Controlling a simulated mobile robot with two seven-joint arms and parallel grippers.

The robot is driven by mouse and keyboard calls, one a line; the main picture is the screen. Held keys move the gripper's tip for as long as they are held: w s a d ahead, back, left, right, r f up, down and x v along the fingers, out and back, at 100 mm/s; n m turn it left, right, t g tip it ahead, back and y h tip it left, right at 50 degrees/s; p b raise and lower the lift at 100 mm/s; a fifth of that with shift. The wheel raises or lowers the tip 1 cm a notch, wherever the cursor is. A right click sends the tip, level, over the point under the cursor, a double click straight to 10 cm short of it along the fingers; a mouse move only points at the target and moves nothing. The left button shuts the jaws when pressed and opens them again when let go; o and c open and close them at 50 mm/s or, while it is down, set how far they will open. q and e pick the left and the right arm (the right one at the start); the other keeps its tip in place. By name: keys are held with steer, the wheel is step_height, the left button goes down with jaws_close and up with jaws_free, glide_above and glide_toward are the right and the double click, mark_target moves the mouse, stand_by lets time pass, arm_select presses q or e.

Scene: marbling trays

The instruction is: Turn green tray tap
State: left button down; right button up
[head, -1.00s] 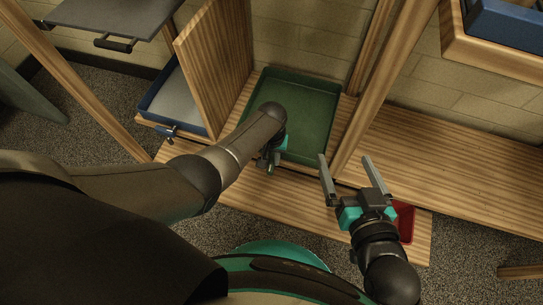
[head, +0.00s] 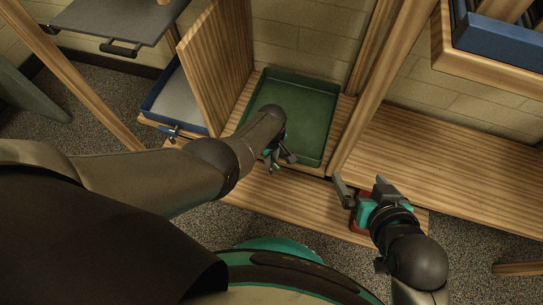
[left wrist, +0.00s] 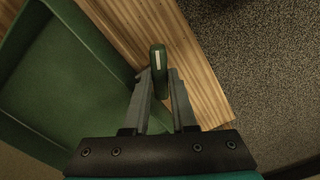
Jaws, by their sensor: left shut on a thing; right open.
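The green tray (head: 318,98) sits in the wooden stand, its inside bare. It also shows at the left of the left wrist view (left wrist: 60,80). The green tap handle (left wrist: 158,56), with a pale stripe on it, stands between my left fingertips in that view. My left gripper (head: 282,162) is shut on this handle at the front of the tray; it also shows in the left wrist view (left wrist: 160,76). In the head view my arm and fingers largely hide the tap. My right gripper (head: 362,188) is open and empty, right of the green tray's front.
A blue tray (head: 153,110) with a blue tap (head: 169,133) lies left of an upright wooden panel (head: 214,65). A red object (head: 360,224) is partly hidden under my right gripper. The wooden shelf (head: 440,160) at right is clear.

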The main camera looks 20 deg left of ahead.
arm_select(q)
steer(key=n, duration=0.2)
steer(key=shift+n, duration=1.9)
steer(key=c, duration=0.7)
jaws_free()
